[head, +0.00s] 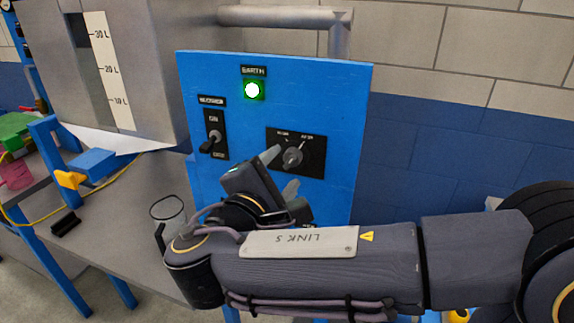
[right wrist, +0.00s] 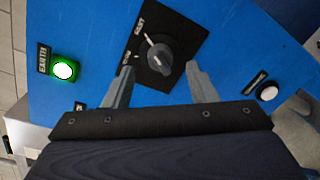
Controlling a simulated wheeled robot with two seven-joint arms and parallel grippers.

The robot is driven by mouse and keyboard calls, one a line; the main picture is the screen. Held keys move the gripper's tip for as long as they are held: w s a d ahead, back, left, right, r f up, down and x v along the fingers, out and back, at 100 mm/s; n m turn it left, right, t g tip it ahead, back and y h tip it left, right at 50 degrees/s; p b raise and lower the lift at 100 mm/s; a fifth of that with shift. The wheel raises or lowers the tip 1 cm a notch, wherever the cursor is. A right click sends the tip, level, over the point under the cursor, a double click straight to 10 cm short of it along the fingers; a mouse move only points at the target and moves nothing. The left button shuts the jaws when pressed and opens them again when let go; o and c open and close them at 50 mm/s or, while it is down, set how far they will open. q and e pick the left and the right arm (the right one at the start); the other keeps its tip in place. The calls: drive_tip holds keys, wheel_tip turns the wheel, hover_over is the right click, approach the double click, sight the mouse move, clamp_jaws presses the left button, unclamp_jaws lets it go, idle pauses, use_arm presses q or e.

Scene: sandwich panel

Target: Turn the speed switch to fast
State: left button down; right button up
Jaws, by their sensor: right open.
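The speed switch is a dark grey rotary knob (head: 292,157) on a black plate (head: 316,158) with two position labels above it, on a blue panel (head: 345,100). In the right wrist view the knob (right wrist: 160,58) lies just beyond and between the fingertips, with the FAST and SLOW labels at its left. I cannot tell for sure which mark the knob points to. My right gripper (head: 281,170) is open in front of the knob, one finger on either side; it also shows in the right wrist view (right wrist: 158,68). It is not closed on the knob. My left gripper is not in view.
A lit green lamp (head: 252,90) under an EARTH label and a toggle switch (head: 213,138) sit left of the knob. A white round button (right wrist: 268,92) is on the panel. A grey tank (head: 150,60) and a clear glass (head: 168,212) stand at the left.

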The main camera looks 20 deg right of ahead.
drive_tip(key=v, duration=0.4)
drive_tip(key=s+d+f+m+g+y+p, duration=0.1)
drive_tip(key=s+d+f+m+g+y, duration=0.25)
drive_tip(key=d+f+g, duration=0.8)
drive_tip(key=s+d+f+m+y+p, duration=0.2)
drive_tip(key=s+d+f+m+y, duration=0.3)
drive_tip(key=s, duration=0.3)
drive_tip(key=s+a+f+m+t+y, duration=0.1)
drive_tip(key=s+a+m+t+y, duration=0.2)
drive_tip(key=m, duration=0.7)
drive_tip(key=shift+s+a+y+p, duration=0.4)
drive_tip(key=shift+s+a+y, duration=0.25)
drive_tip(key=shift+y, duration=0.6)
